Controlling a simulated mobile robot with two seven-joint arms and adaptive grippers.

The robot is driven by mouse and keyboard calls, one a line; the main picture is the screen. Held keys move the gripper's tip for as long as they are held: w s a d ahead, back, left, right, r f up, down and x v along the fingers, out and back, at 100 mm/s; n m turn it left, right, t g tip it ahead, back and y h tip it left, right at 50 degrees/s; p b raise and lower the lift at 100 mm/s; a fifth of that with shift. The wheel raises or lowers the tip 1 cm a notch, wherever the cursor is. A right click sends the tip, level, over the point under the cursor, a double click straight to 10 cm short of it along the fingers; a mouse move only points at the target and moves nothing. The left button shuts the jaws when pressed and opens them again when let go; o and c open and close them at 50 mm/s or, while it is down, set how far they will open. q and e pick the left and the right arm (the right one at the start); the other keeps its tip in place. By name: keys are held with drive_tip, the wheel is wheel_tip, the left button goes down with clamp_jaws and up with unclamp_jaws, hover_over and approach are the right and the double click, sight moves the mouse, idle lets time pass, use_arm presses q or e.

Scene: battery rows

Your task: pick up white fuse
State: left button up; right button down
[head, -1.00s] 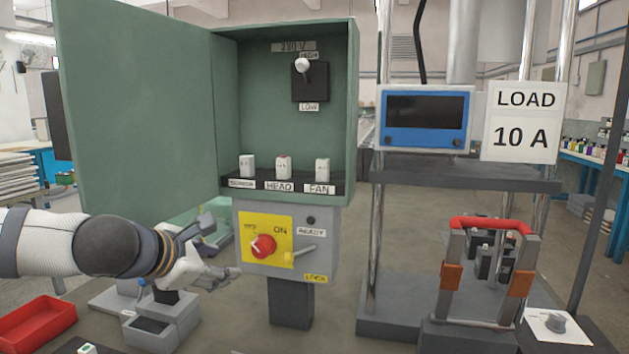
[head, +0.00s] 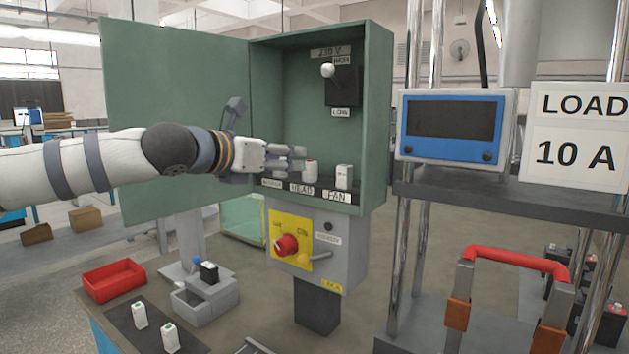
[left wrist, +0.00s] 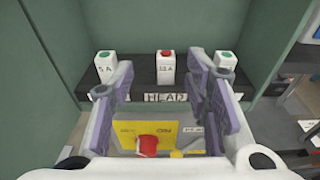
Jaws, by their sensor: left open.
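White fuses stand in a row on the shelf of the open green cabinet. The middle fuse (head: 310,171), above the HEAD label, has a red top in the left wrist view (left wrist: 166,70). The right fuse (head: 344,177) stands above FAN and has a green top (left wrist: 223,67). The left fuse (left wrist: 106,68), marked 5 A, also has a green top; my gripper hides it in the head view. My left gripper (head: 297,158) is open and empty at the cabinet's mouth. In the wrist view its fingers spread either side of the middle fuse, which stands beyond them.
The cabinet door (head: 175,120) stands open behind my left arm. A red switch knob (head: 286,245) and a lever are below the shelf. Two more white fuses (head: 139,315) stand on a dark mat, near a red tray (head: 113,280). A meter rack stands at the right.

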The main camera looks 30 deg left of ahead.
sight(306, 165)
use_arm(q)
drive_tip(key=w+f, duration=0.1)
drive_tip(key=w, duration=0.1)
drive_tip(key=w+d+f, duration=0.1)
drive_tip(key=w, duration=0.2)
drive_tip(key=w+f, duration=0.1)
drive_tip(key=w, duration=0.2)
drive_tip(key=shift+w+d+f+b, duration=0.1)
drive_tip(key=shift+d+f+b, duration=0.15)
drive_tip(key=shift+b, duration=0.1)
drive_tip(key=shift+r, duration=0.4)
clamp_jaws()
use_arm(e)
drive_tip(key=shift+s+f+g, duration=0.3)
drive_tip(key=shift+s+f, duration=0.45)
drive_tip(key=shift+s, duration=0.05)
